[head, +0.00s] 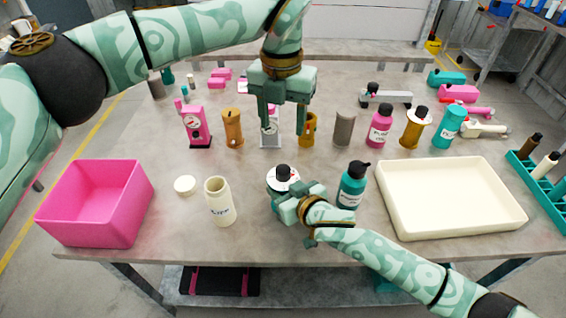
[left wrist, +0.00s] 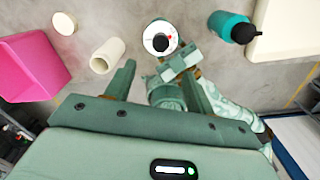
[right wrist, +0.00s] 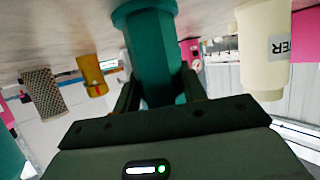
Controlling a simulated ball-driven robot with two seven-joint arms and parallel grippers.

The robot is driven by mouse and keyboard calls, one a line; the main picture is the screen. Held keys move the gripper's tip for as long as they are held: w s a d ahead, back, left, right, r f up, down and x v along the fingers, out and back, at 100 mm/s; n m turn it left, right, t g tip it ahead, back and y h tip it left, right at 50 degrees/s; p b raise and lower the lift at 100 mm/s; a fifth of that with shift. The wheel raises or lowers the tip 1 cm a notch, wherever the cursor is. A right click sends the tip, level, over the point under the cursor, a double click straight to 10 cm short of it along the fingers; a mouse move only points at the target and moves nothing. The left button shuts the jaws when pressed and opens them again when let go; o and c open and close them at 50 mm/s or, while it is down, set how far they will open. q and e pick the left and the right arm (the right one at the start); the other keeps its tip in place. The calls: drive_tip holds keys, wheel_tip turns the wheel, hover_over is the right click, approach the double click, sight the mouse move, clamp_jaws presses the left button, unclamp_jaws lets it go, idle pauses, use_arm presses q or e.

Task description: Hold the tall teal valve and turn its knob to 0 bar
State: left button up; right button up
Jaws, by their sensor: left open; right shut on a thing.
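The tall teal valve has a white dial with a black knob (head: 283,173) on top. The left wrist view shows this dial (left wrist: 159,37) from above, with a small red mark by the knob. The valve's teal body (right wrist: 152,50) shows in the right wrist view, between my right fingers. My right gripper (head: 291,203) is shut on that body from the front, below the dial. It hides most of the body in the head view. My left gripper (head: 283,118) is open and empty, pointing down above and behind the valve, apart from the knob.
A teal bottle (head: 351,187) stands close right of the valve; a cream bottle (head: 220,203) stands to its left. A pink bin (head: 97,205) and a cream tray (head: 395,207) flank them. Several pumps and bottles, including a pink bottle (head: 380,128), line the back.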

sight(283, 169)
use_arm(q)
wheel_tip(283, 169, down, 12)
drive_tip(key=n, duration=0.8)
drive_tip(key=shift+s+d+f+n, duration=0.1)
drive_tip(key=shift+f+n, duration=0.1)
drive_tip(key=shift+n, duration=0.1)
drive_tip(key=c, duration=1)
